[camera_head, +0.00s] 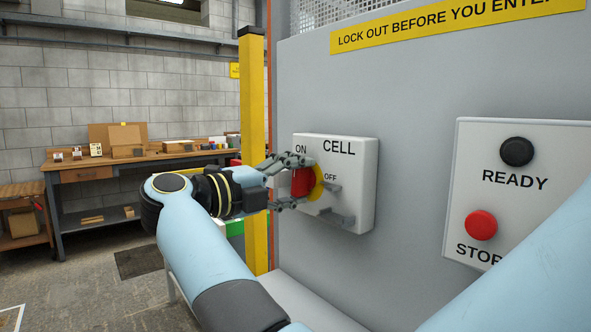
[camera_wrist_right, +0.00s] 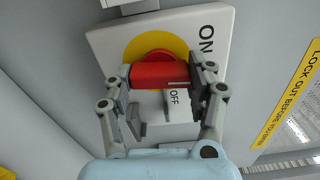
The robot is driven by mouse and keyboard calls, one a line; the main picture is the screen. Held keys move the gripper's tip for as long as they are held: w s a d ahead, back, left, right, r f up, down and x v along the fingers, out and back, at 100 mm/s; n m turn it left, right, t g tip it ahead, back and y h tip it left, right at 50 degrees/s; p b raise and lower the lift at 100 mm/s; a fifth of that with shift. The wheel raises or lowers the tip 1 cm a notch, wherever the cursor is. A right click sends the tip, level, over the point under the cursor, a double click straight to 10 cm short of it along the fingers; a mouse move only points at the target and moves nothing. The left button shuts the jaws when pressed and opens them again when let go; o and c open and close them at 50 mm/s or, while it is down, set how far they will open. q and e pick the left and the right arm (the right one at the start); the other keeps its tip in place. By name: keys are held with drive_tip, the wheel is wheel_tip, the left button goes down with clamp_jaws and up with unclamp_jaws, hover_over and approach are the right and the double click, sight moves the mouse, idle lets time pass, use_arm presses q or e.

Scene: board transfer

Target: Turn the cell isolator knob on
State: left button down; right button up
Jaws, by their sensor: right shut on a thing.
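The cell isolator is a pale box (camera_head: 358,185) marked ON at upper left and OFF at right. Its red knob (camera_head: 302,182) sits on a yellow disc (camera_head: 318,183). My right gripper (camera_head: 290,182) is shut on the knob, with a finger on each end of the red handle (camera_wrist_right: 158,75) in the right wrist view. The handle lies level across that view and looks about upright on the box. A pale mark shows near its right end. The fingers hide part of the disc. My left gripper is not in view.
Grey brackets (camera_head: 338,217) stick out from the box by OFF. A panel (camera_head: 463,150) at right carries a black READY button (camera_head: 516,152) and a red STOP button (camera_head: 481,225). A yellow post (camera_head: 252,100) stands left of the box. A workbench (camera_head: 90,170) stands behind.

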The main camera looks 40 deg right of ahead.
drive_tip(key=shift+n+p, duration=0.45)
drive_tip(key=shift+n, duration=0.25)
drive_tip(key=o, duration=1.2)
drive_tip(key=shift+w+a, duration=0.1)
